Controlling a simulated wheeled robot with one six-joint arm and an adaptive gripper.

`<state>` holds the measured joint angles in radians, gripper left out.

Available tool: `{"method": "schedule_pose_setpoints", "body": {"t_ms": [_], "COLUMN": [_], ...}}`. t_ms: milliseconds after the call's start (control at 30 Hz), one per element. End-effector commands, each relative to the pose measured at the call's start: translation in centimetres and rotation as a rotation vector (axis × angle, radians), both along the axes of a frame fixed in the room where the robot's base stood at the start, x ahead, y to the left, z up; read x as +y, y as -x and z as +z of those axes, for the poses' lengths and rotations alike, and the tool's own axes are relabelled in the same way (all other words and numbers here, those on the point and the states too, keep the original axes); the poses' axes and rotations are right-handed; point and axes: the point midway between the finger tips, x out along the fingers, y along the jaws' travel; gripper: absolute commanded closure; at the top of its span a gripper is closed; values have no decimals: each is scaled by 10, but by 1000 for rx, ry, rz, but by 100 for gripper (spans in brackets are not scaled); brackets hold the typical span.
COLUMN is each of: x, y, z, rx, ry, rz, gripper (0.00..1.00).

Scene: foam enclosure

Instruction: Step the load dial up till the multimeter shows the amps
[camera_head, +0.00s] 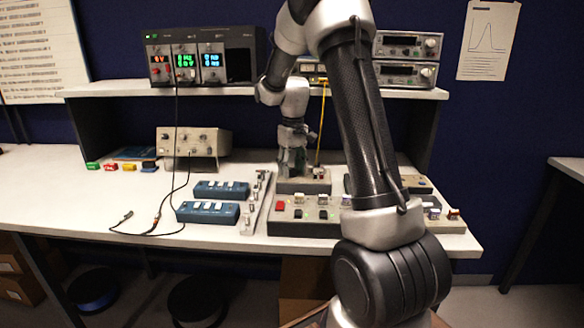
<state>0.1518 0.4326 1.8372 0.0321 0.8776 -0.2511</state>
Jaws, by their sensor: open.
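My gripper (291,168) points down at the back of the control panel, just above or at a raised grey block (303,187); I cannot tell whether it touches. It is open, and its fingertips are small and dark here. The load dial cannot be made out; it may be behind my gripper or arm. The control panel (300,228) carries several small switches and buttons, one of them red, and my arm covers its middle. A bench unit (203,57) on the shelf shows red, green and blue readouts, too small to read. I cannot tell which instrument is the multimeter.
Two blue switch boxes (208,211) and a grey strip (255,203) lie left of the panel. A beige instrument (194,141) stands behind them. Black leads (158,215) trail over the bench, and a yellow cable (321,125) hangs near my gripper. The bench's left side is mostly clear.

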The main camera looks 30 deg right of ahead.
Motion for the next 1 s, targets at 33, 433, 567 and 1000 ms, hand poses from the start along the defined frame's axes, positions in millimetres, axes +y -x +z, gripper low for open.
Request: {"method": "schedule_pose_setpoints", "body": {"t_ms": [33,433,567,1000], "x": [0,0,0,0], "y": [0,0,0,0], "z": [0,1,1,1], "rx": [0,0,0,0], "ry": [0,0,0,0], "rz": [0,0,-7,-223], "gripper": [53,100,100,100]}}
